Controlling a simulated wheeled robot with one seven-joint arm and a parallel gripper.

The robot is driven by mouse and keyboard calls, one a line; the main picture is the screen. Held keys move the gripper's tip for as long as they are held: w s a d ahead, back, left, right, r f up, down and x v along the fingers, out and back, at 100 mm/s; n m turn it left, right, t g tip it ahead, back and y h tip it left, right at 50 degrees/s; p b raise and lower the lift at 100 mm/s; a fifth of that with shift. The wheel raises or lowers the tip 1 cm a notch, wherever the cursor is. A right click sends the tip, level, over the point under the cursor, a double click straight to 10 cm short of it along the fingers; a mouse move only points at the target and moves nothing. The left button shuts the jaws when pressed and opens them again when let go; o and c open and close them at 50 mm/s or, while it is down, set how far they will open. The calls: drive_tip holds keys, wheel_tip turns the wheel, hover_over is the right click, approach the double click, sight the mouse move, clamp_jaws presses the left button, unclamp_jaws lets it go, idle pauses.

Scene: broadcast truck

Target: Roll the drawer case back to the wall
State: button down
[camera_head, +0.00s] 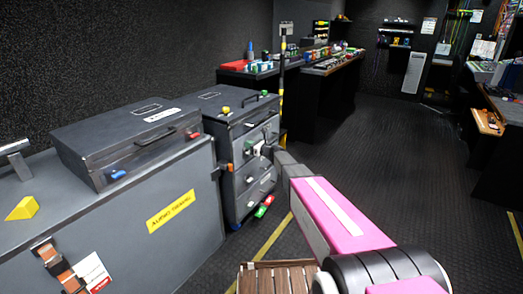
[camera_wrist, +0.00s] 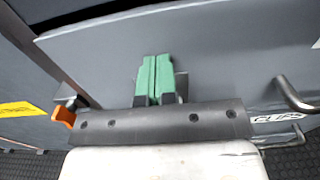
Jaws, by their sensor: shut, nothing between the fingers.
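The drawer case (camera_head: 213,103) is a dark grey upright case with several handled drawers in its front. It stands beside the large grey case on the left, near the dark wall. My gripper (camera_head: 262,152) is in front of its drawer side, and my pink arm hides part of its right side. In the wrist view my gripper's green fingertips (camera_wrist: 155,80) are together and empty, close to a grey drawer front (camera_wrist: 220,55). I cannot tell whether they touch it. A metal handle (camera_wrist: 297,95) and a "CLIPS" label (camera_wrist: 277,118) are to their right.
A large grey case (camera_head: 185,215) with a yellow label fills the left, with a smaller flat case (camera_head: 125,140) on top. Dark benches stand behind. The floor (camera_head: 380,150) at centre right is clear.

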drive_tip(key=x, duration=1.1)
drive_tip(key=shift+w+a, duration=0.2)
drive_tip(key=shift+w+a+r, duration=0.1)
drive_tip(key=v, duration=1.5)
drive_tip(key=s+d+f+n+g+h, duration=0.2)
drive_tip(key=s+f+n+g+h, duration=0.15)
drive_tip(key=s+n, duration=0.55)
drive_tip(key=s+d+f+n+g+h, duration=0.25)
drive_tip(key=s+n+g, duration=0.2)
drive_tip(key=s, duration=0.75)
drive_tip(key=s+d+f+n+g+h, duration=0.1)
drive_tip(key=s+d+n+h, duration=0.3)
drive_tip(key=s, duration=0.5)
drive_tip(key=s+d+f+n+g+h, duration=0.1)
drive_tip(key=s+d+n+h, duration=0.3)
drive_tip(key=s+d+n, duration=0.3)
drive_tip(key=s+d, duration=0.2)
drive_tip(key=s, duration=0.1)
drive_tip(key=shift+s+d+n+g+h, duration=0.15)
drive_tip(key=shift+d+n+g+h, duration=0.15)
drive_tip(key=shift+n, duration=0.05)
